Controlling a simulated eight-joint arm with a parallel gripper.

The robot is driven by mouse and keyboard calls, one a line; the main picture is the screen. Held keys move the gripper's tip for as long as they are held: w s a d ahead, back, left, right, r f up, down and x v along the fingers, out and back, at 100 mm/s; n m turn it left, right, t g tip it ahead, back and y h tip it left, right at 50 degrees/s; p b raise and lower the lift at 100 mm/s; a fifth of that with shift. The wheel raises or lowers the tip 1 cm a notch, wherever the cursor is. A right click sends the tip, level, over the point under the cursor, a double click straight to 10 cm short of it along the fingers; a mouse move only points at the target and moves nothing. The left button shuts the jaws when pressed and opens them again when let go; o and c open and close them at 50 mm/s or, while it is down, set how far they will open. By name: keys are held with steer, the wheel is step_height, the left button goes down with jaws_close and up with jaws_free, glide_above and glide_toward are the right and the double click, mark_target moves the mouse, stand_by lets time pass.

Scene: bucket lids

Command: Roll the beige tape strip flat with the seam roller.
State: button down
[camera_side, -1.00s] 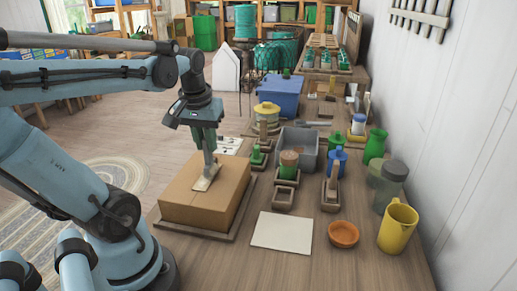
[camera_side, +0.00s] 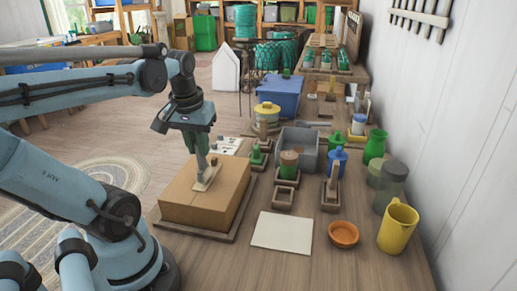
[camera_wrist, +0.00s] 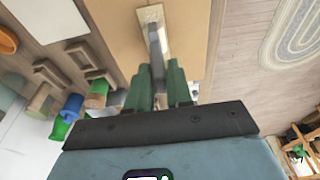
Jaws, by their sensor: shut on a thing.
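The beige tape strip (camera_side: 204,183) lies on top of a closed cardboard box (camera_side: 190,198). It also shows in the wrist view (camera_wrist: 149,14), running along the box top. My gripper (camera_side: 202,149) is above the box with its green fingers shut on the grey seam roller (camera_side: 203,163). In the wrist view, the roller (camera_wrist: 156,48) stands out between the fingers (camera_wrist: 158,75) and reaches down to the strip. The roller's lower end appears to be at the strip, but I cannot tell exact contact. The roller leans slightly in the side view.
The box sits on a wooden base (camera_side: 190,231). To its right are a white sheet (camera_side: 283,232), small wooden holders (camera_side: 283,199), a grey bin (camera_side: 301,142), an orange bowl (camera_side: 343,234) and a yellow jug (camera_side: 397,228). Bare tabletop lies in front of the sheet.

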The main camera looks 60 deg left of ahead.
steer(key=shift+d, duration=0.1)
steer(key=shift+s+d, duration=0.15)
steer(key=shift+d, duration=0.45)
steer(key=shift+s+d, duration=0.15)
steer(key=shift+d, duration=0.45)
steer(key=shift+s+a, duration=0.95)
steer(key=shift+s, duration=0.05)
steer(key=shift+w+d, duration=1)
steer(key=shift+a+f, duration=0.1)
